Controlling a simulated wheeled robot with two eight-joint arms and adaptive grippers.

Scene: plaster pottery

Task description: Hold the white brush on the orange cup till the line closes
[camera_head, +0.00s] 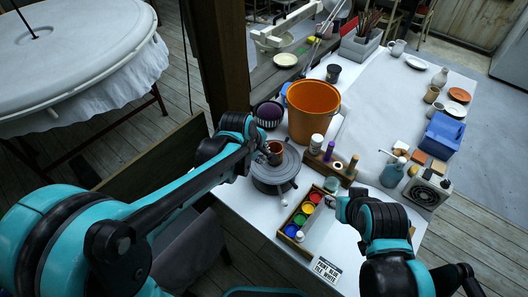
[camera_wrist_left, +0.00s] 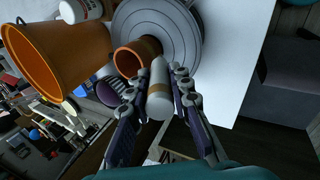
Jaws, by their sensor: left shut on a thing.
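The small orange cup (camera_head: 275,157) stands on the grey round turntable (camera_head: 273,180). In the left wrist view the cup (camera_wrist_left: 126,61) shows its open mouth and the turntable (camera_wrist_left: 182,25) lies behind it. My left gripper (camera_head: 258,146) is beside the cup. In the left wrist view my left gripper (camera_wrist_left: 158,82) is shut on the white brush (camera_wrist_left: 159,98), a thick pale cylinder. Its far end appears right beside the cup; I cannot tell whether it touches. My right gripper (camera_head: 343,207) is right of the paint tray; its fingers are too small and dark to read.
A large orange bucket (camera_head: 313,112) stands behind the turntable. A wooden tray of paint pots (camera_head: 307,208) and a wooden holder with bottles (camera_head: 334,166) are to its right. A printed card (camera_head: 326,269) lies at the front. The table's middle right (camera_head: 375,120) is mostly clear.

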